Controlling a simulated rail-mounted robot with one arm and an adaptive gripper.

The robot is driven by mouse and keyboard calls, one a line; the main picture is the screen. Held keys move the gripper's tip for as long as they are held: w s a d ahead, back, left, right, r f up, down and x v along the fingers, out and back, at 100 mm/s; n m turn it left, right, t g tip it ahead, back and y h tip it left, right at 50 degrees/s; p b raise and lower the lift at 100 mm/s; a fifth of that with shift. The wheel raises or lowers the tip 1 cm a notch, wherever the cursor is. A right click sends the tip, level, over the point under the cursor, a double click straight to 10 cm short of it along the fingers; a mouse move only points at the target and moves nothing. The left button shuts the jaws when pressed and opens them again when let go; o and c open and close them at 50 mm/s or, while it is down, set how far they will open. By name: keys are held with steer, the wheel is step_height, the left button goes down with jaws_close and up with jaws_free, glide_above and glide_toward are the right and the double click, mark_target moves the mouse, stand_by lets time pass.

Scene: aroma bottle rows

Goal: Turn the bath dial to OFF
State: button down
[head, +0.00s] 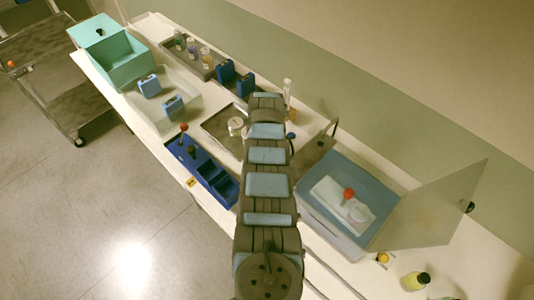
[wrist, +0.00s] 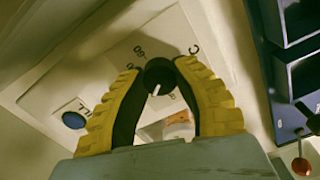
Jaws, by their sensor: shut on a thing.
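In the wrist view the bath dial (wrist: 158,72) is a round black knob with a white pointer line, on a pale panel (wrist: 105,85). The pointer is toward the lower part of the picture, angled slightly. Printed marks stand around the knob, upside down and partly hidden; I cannot make out which one the pointer meets. My gripper (wrist: 158,78) has yellow ribbed fingers, and their tips are closed on the two sides of the dial. In the head view my arm covers the dial and the gripper.
A blue button (wrist: 74,120) sits on the same panel. A blue tray (head: 205,172) with a red-knobbed lever (head: 184,127) lies left of my arm. An open-lidded blue-grey box (head: 325,222) stands right. Bottles (head: 192,48) stand at the back, a teal box (head: 125,65) far left.

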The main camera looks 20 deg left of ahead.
steer(key=n+b, duration=0.1)
steer(key=n, duration=0.3)
steer(key=shift+f, duration=0.15)
steer(key=shift+n+b, duration=1)
steer(key=shift+n, duration=1.2)
steer(key=c, duration=0.7)
jaws_free()
steer(key=shift+s+a, duration=0.1)
steer(key=shift+a, duration=0.05)
steer(key=shift+c, duration=0.2)
steer(key=shift+r, duration=0.25)
